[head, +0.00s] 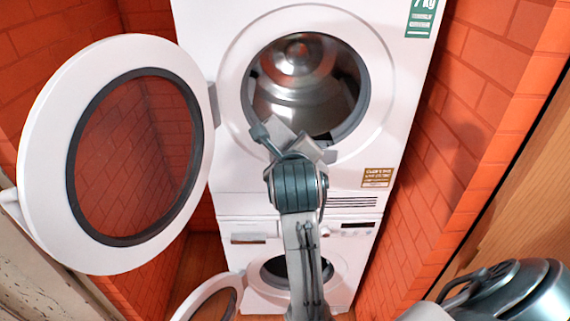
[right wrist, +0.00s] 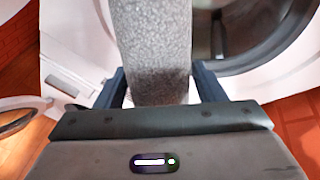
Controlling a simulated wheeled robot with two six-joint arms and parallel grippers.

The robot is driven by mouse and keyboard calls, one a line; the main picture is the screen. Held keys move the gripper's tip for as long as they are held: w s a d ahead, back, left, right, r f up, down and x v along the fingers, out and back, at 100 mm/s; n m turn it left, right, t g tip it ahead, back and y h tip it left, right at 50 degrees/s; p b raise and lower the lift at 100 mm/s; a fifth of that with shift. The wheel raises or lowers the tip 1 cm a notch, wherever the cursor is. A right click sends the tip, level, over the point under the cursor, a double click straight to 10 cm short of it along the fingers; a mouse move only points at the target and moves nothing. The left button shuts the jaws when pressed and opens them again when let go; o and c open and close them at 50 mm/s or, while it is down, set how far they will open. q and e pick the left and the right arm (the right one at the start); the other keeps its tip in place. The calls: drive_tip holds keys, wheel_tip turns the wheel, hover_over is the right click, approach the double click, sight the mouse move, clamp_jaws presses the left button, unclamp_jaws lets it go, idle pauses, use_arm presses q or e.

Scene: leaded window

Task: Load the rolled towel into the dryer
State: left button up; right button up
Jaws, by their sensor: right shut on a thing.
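The dryer (head: 405,95) is the upper white machine, its round opening showing a shiny metal drum (head: 300,60). Its door (head: 45,130) is swung wide open to the left. My right gripper (head: 290,142) is shut on the grey rolled towel (head: 284,133), in front of the lower rim of the opening. In the right wrist view the towel (right wrist: 150,50) stands up between the fingers, its far end out of frame. I cannot tell whether its tip is past the rim. My left gripper is not in view.
A lower white machine (head: 250,236) stands below, its small round door (head: 195,303) open to the left. Red brick walls (head: 410,190) close in both sides. A wooden panel (head: 530,190) is at the right. The visible drum looks empty.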

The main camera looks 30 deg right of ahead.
drive_tip(key=shift+w+d+r, duration=0.25)
drive_tip(key=shift+w+r, duration=0.05)
drive_tip(key=w+d+r+b+x, duration=0.1)
drive_tip(key=r+b+x, duration=0.1)
drive_tip(key=x, duration=1.5)
drive_tip(key=w+r+b+x, duration=0.1)
drive_tip(key=r+b+x, duration=0.2)
drive_tip(key=x, duration=1.4)
drive_tip(key=shift+w+d+r+b, duration=0.35)
drive_tip(key=shift+d+r, duration=0.2)
drive_tip(key=shift+r, duration=0.65)
drive_tip(key=o, duration=1.1)
